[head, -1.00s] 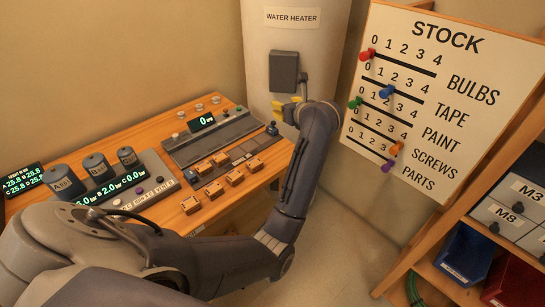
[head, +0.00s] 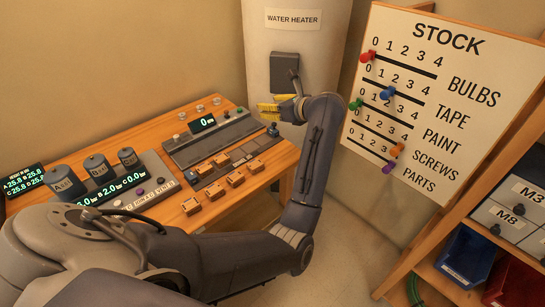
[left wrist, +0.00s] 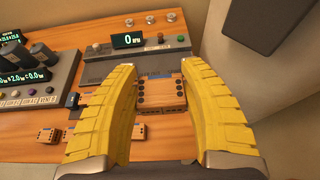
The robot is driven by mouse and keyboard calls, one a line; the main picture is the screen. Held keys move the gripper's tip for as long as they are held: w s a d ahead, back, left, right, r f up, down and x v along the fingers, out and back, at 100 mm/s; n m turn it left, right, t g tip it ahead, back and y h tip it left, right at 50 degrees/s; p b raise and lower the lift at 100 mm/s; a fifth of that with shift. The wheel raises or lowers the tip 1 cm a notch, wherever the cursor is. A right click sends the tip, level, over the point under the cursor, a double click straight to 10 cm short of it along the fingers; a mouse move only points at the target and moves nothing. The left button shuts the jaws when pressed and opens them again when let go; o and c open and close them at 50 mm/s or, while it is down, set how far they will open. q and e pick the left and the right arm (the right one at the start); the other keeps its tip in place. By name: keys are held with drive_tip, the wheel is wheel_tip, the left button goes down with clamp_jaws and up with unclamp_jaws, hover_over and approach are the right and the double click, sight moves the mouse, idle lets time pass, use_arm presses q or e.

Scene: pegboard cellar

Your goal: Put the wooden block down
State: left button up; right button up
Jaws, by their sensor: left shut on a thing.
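My left gripper (head: 268,108) has yellow fingers and is above the right end of the workbench, in front of the water heater. In the left wrist view its fingers (left wrist: 158,80) are closed on the sides of a wooden block (left wrist: 160,91) with small dark dots. The block shows between the fingertips, with the bench and a console behind it. In the head view I cannot clearly make out the held block. Several similar wooden blocks (head: 236,179) sit along the front of the bench. My right gripper is not in view.
The wooden workbench (head: 222,204) carries a long console with a display (head: 201,124), a joystick (head: 273,130) and labelled grey canisters (head: 97,166). The water heater (head: 290,45) stands behind. A STOCK board (head: 470,60) and shelf bins (head: 466,255) are at the right.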

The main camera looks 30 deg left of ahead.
sight(272, 157)
use_arm(q)
wheel_tip(272, 157, down, 19)
drive_tip(key=shift+f, duration=0.15)
idle(0.6)
drive_tip(key=shift+f, duration=0.15)
drive_tip(key=o, duration=1)
drive_tip(key=shift+d, duration=0.1)
drive_tip(key=v, duration=0.6)
drive_tip(key=shift+d, duration=0.2)
drive_tip(key=shift+s+d+r, duration=0.2)
drive_tip(key=shift+d+r, duration=0.05)
drive_tip(key=shift+d, duration=0.15)
drive_tip(key=shift+c, duration=0.6)
